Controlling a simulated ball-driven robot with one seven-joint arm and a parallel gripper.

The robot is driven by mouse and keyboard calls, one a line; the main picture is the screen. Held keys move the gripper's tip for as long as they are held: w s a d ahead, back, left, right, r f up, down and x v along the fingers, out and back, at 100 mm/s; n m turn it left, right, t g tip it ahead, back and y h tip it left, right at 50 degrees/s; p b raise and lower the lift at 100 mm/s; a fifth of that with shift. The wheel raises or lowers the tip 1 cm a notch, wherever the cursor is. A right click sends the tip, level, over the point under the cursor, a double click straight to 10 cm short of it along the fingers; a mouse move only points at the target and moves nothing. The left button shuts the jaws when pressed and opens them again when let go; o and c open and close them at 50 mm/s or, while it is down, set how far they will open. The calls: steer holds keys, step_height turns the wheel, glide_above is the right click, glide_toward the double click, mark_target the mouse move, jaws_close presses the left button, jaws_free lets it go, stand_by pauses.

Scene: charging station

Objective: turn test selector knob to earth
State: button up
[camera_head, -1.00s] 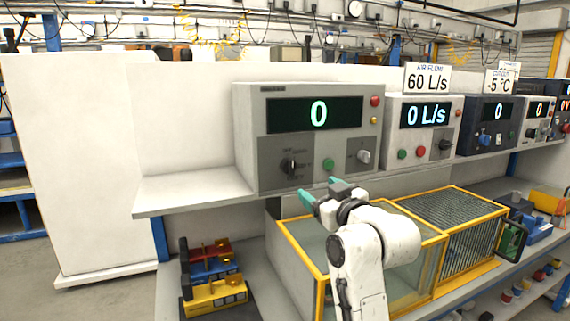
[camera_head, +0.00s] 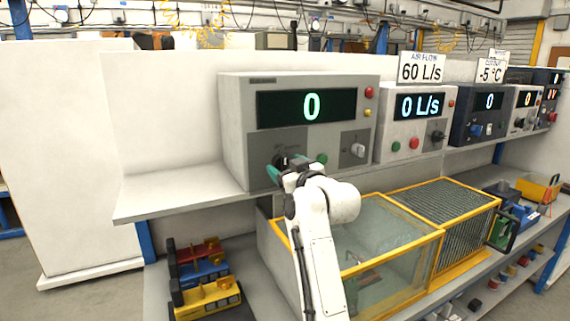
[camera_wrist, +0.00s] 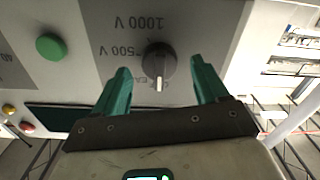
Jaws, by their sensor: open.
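The test selector knob (camera_wrist: 159,62) is a dark round knob with a pale pointer line, on the grey panel of the tester (camera_head: 240,135). In the wrist view the panel appears upside down, with "500 V" and "1000 V" readable and another label partly hidden behind the knob. My gripper (camera_wrist: 160,80) has two green fingers, open, one on each side of the knob, with visible gaps between them and it. In the head view my gripper (camera_head: 287,170) is in front of the knob's area and partly hides it. The tester's display reads 0.
A green button (camera_wrist: 50,47) sits beside the knob on the panel; a grey switch (camera_head: 358,149) is further right. The shelf (camera_head: 180,194) is bare left of the tester. A yellow-framed glass enclosure (camera_head: 390,250) stands below.

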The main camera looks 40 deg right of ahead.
steer(key=shift+w+d, duration=0.15)
steer(key=shift+w, duration=0.5)
steer(key=shift+c, duration=0.2)
steer(key=c, duration=1)
steer(key=shift+m, duration=0.3)
steer(key=m+p, duration=0.1)
steer(key=m, duration=0.2)
steer(key=shift+m+p, duration=0.3)
steer(key=shift+m, duration=0.1)
steer(key=m+p, duration=0.1)
steer(key=m, duration=0.4)
steer(key=shift+m+p, duration=0.3)
